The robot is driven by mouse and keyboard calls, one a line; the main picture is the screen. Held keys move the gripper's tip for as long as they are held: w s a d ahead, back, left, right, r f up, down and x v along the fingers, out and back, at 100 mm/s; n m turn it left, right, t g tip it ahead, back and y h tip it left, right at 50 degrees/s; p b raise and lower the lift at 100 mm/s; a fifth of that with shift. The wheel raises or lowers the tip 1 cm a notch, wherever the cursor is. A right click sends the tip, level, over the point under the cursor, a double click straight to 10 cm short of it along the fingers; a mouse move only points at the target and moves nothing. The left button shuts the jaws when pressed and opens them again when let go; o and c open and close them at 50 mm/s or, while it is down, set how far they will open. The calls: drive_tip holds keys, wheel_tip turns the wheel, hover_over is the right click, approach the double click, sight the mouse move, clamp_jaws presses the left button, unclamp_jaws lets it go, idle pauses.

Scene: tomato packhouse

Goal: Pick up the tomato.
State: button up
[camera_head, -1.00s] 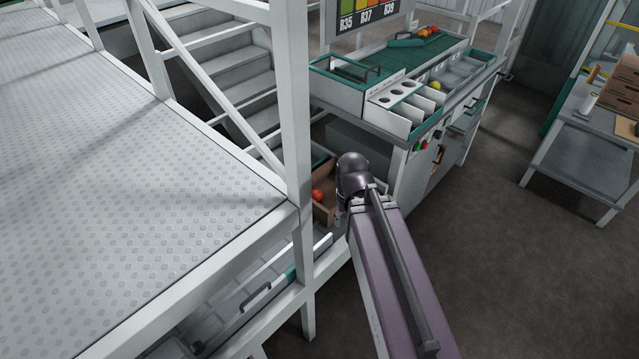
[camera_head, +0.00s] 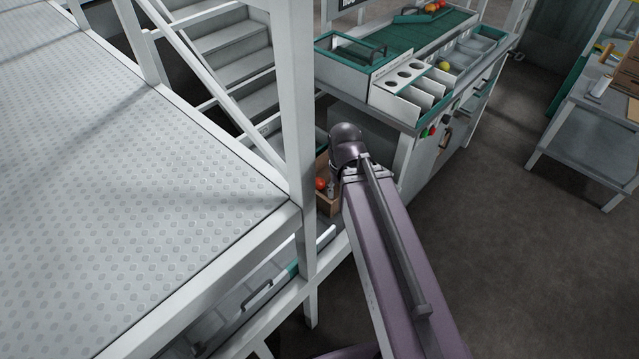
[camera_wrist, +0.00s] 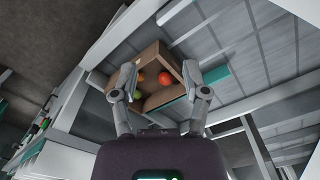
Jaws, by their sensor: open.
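In the wrist view, an orange-red tomato (camera_wrist: 165,78) lies in an open brown cardboard box (camera_wrist: 153,57). A green tomato (camera_wrist: 137,94) and a small reddish one (camera_wrist: 141,76) lie left of it in the same box. My gripper (camera_wrist: 163,80) is open, its two fingers spread, with the box and tomatoes seen between and beyond them. In the head view, a red tomato (camera_head: 321,184) shows in the box (camera_head: 328,205), behind a white post and beside my arm. My arm hides the rest of the box, and my gripper is not visible there.
A white railing post (camera_head: 297,110) and a raised tread-plate platform (camera_head: 130,190) stand close left of my arm. A sorting bench (camera_head: 400,110) with bins stands behind. Open floor (camera_head: 500,220) lies to the right.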

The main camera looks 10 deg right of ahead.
drive_tip(key=o, duration=0.3)
drive_tip(key=shift+w+f, duration=0.1)
drive_tip(key=shift+o, duration=0.5)
drive_tip(key=shift+w+f, duration=0.15)
drive_tip(key=shift+w, duration=0.05)
drive_tip(key=m+b, duration=0.8)
drive_tip(key=b, duration=0.9)
approach(318, 179)
drive_tip(key=shift+s+d+r+t+y, duration=0.3)
drive_tip(key=shift+s+r, duration=0.2)
drive_tip(key=shift+s, duration=0.15)
drive_tip(key=f+b, duration=0.5)
drive_tip(key=b, duration=0.1)
drive_tip(key=f+b, duration=0.3)
drive_tip(key=shift+w+a+f, duration=0.2)
drive_tip(key=shift+a+f, duration=0.1)
drive_tip(key=f+b, duration=0.3)
drive_tip(key=shift+w+f, duration=0.15)
drive_tip(key=shift+w, duration=0.2)
drive_tip(key=shift+f+b, duration=0.9)
drive_tip(key=shift+b, duration=0.2)
